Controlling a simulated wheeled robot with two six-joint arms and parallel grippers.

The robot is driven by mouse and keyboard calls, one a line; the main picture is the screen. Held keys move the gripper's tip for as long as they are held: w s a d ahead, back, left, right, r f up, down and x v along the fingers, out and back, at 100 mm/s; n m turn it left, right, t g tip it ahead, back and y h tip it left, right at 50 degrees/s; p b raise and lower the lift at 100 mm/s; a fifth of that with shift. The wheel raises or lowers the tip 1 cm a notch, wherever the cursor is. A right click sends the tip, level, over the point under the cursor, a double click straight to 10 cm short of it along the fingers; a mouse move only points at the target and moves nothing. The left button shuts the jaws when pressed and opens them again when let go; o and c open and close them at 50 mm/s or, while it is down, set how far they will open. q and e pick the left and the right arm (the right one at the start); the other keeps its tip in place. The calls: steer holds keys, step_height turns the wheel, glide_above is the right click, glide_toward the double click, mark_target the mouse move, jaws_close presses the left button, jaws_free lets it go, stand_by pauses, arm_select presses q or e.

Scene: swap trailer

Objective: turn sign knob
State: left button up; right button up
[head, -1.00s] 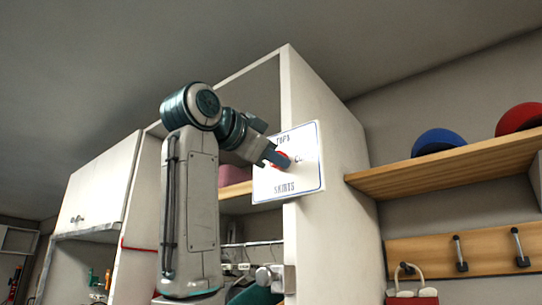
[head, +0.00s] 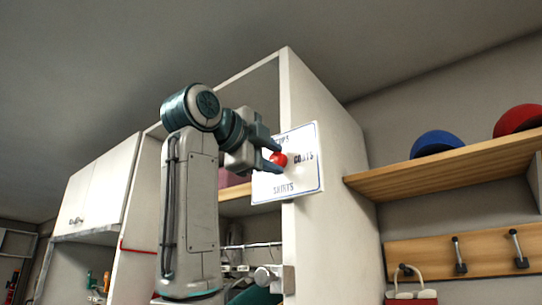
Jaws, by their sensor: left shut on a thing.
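A white sign (head: 306,181) with a thin blue border is on the front edge of a white cabinet side panel. It reads "COATS" at the right and "SHIRTS" at the bottom; the word at the top is partly hidden. A round red knob (head: 279,160) is at the middle of the sign. My left gripper (head: 270,155) reaches it from the left and is shut on the knob, with one finger above and one below. The fingers hide part of the sign's left side.
A wooden shelf (head: 440,172) on the right holds a blue cap (head: 437,145) and a red cap (head: 518,121). Below it is a wooden hook rail (head: 485,252) with a red and white bag (head: 408,285). White cabinets (head: 97,190) stand at the left.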

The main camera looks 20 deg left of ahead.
steer(key=shift+w+a, duration=0.1)
steer(key=shift+w, duration=0.15)
arm_select(q)
steer(key=shift+m, duration=0.3)
arm_select(e)
steer(key=shift+a, duration=0.3)
arm_select(q)
steer(key=o, duration=0.9)
steer(key=shift+o, duration=0.3)
steer(key=shift+s, duration=0.2)
steer(key=b+v, duration=0.3)
steer(key=v, duration=0.7)
steer(key=shift+s, duration=0.15)
arm_select(e)
steer(key=w+r, duration=0.5)
steer(key=r, duration=0.2)
steer(key=shift+w+a, duration=0.25)
